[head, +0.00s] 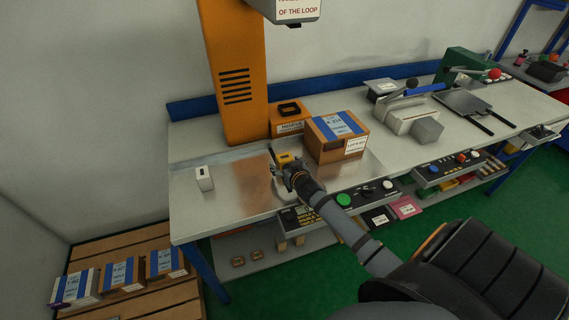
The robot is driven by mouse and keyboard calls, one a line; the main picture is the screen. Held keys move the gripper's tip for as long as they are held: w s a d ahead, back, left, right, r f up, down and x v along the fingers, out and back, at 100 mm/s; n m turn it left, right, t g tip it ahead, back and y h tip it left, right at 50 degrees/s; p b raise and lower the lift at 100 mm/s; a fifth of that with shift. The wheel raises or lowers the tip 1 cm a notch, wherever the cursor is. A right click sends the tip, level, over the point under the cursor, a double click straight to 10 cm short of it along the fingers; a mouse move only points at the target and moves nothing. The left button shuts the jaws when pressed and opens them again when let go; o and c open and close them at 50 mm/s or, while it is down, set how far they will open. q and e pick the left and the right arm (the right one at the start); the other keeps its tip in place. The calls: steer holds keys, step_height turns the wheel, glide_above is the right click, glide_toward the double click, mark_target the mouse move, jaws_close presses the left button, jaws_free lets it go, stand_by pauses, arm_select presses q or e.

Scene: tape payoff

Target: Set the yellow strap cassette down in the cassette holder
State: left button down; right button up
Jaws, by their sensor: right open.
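A small yellow piece, which looks like the yellow strap cassette (285,158), shows at the fingertips of my right gripper (280,168), in front of the brown carton. My right gripper is open, and its dark body hides part of the piece. I cannot tell whether the fingers touch it. A pale grey part beside and below the gripper rests on the bench. An orange box with a black rim on top (289,128) stands behind; I cannot tell whether it is the cassette holder. My left gripper is not in view.
A blue-striped brown carton (336,138) stands right of the gripper. An orange column (234,75) rises behind. A small white block (204,178) sits on the bench (190,212) at left. A control panel (355,198) runs along the front edge. The metal plate left of the gripper is clear.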

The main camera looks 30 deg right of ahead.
steer(key=shift+s+r, duration=0.1)
steer(key=shift+s, duration=0.05)
steer(key=shift+c, duration=1.2)
steer(key=c, duration=1.3)
